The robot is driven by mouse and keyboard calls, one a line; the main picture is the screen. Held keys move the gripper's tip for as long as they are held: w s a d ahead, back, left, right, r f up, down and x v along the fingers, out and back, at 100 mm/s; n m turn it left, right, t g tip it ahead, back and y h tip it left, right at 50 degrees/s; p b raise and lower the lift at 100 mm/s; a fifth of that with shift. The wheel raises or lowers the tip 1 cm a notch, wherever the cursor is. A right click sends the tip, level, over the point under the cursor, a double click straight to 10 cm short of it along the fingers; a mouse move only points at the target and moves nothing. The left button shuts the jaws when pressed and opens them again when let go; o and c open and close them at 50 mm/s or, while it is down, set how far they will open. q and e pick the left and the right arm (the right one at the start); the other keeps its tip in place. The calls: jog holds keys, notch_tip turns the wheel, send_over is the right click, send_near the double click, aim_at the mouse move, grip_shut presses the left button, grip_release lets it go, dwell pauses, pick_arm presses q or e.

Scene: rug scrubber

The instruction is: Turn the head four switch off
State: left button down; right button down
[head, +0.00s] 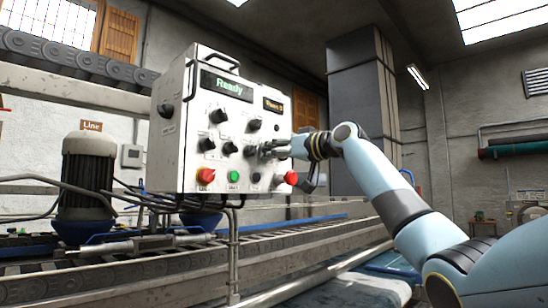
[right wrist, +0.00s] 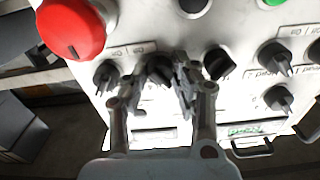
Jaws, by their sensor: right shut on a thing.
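The white control panel (head: 172,150) hangs left of centre in the head view, with rows of black rotary switches. My right gripper (head: 271,149) reaches its lower right area from the right. In the right wrist view, the panel is seen upside down and my right gripper (right wrist: 157,85) has its two fingers shut on a black switch knob (right wrist: 159,67). The fingers partly hide this knob. Another black switch (right wrist: 105,75) sits just left of the fingers, and one (right wrist: 218,63) just right. I cannot read the labels well enough to tell which is head four. My left gripper is not in view.
A red button (head: 291,178) and a green button (head: 234,177) are below the switches. The large red button (right wrist: 72,28) is close to my fingers in the wrist view. A lit "Ready" display (head: 228,84) is above. A conveyor (head: 300,238) runs below the panel.

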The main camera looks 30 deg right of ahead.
jog(key=shift+f+n, duration=0.15)
jog(key=shift+n, duration=0.35)
jog(key=c, duration=1)
grip_release()
jog(key=shift+c, duration=0.2)
jog(key=v, duration=1.2)
